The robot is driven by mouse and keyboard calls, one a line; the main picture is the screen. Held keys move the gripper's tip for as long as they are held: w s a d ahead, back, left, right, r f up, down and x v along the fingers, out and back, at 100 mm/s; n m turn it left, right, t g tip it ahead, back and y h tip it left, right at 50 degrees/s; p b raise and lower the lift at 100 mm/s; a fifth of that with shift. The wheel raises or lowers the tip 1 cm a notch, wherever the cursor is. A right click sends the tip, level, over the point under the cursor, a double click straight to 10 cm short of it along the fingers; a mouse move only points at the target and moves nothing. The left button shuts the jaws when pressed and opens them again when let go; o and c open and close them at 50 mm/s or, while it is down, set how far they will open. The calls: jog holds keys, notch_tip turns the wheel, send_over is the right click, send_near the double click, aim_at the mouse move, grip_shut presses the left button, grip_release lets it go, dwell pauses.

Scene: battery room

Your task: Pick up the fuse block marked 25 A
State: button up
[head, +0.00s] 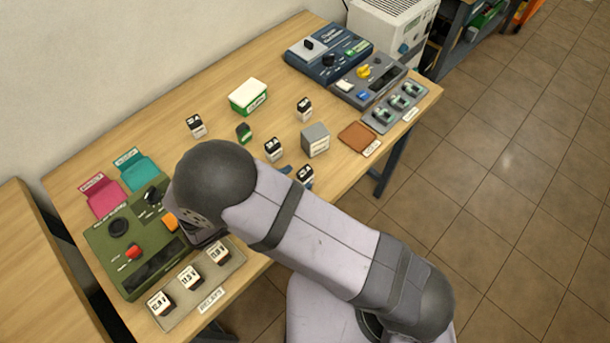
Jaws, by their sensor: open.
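Several small dark blocks with white labels stand on the wooden table: one at the left (196,126), one at the back right (304,109), one in the middle (273,150) and one at the front (304,178), partly behind my arm. Their markings are too small to read, so I cannot tell which is the 25 A fuse block. My gripper (206,237) is open, at the table's left near the green panel, apart from these blocks. Its fingers are mostly hidden by my arm.
A green device (140,255) and a relay tray (232,262) with labelled blocks are front left. Pink (103,196) and teal (139,171) pads lie behind. A white-green box (248,97), grey cube (315,140), brown pad (357,138) and blue device (328,55) stand farther right.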

aim_at(299, 181)
jog(key=shift+f, duration=0.55)
jog(key=shift+w+d+f+p, duration=0.1)
jog(key=shift+d+f+p, duration=0.05)
jog(key=shift+f+p, duration=0.2)
jog(key=shift+p+x, duration=0.55)
jog(key=shift+x, duration=0.8)
grip_shut()
